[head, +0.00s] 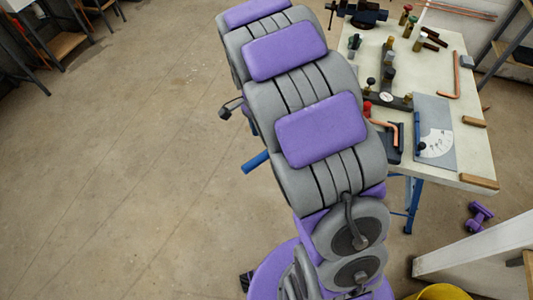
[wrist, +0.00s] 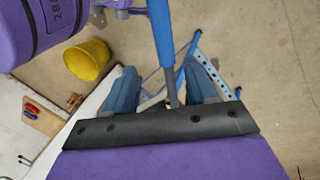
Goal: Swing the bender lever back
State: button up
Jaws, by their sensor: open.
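The bender lever shows as a blue grip (head: 256,162) sticking out left from behind my arm in the head view. In the wrist view the lever (wrist: 163,32) runs down from the top edge to a grey shaft, between my gripper's two blue fingers. My gripper (wrist: 160,86) is open, with a finger on each side of the shaft; I cannot tell whether either touches it. In the head view my arm hides the gripper and most of the bender. A bent copper pipe (head: 387,125) shows by a dark block on the bench, right of my arm.
The workbench (head: 468,155) carries fittings, wood blocks, a copper pipe (head: 456,78) and a grey sheet with a white dial (head: 436,143). A purple dumbbell (head: 480,215) and yellow bucket (head: 440,292) stand at lower right. The floor (head: 130,150) on the left is clear.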

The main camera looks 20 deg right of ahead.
aim_at(261, 155)
jog(key=s+a+f+b, duration=0.1)
jog(key=a+f, duration=0.3)
jog(key=f, duration=0.2)
jog(key=d+f, duration=0.1)
jog(key=d, duration=0.1)
jog(key=d+f, duration=0.1)
jog(key=d, duration=0.1)
jog(key=shift+s+f+b, duration=0.25)
jog(key=shift+f+b, duration=0.05)
jog(key=a, duration=0.3)
jog(key=shift+c, duration=1)
jog(key=shift+a, duration=0.3)
jog(key=shift+c, duration=0.6)
jog(key=shift+d, duration=0.1)
jog(key=shift+c, duration=0.8)
jog(key=shift+d, duration=1.2)
jog(key=c, duration=0.4)
grip_shut()
jog(key=shift+a, duration=0.1)
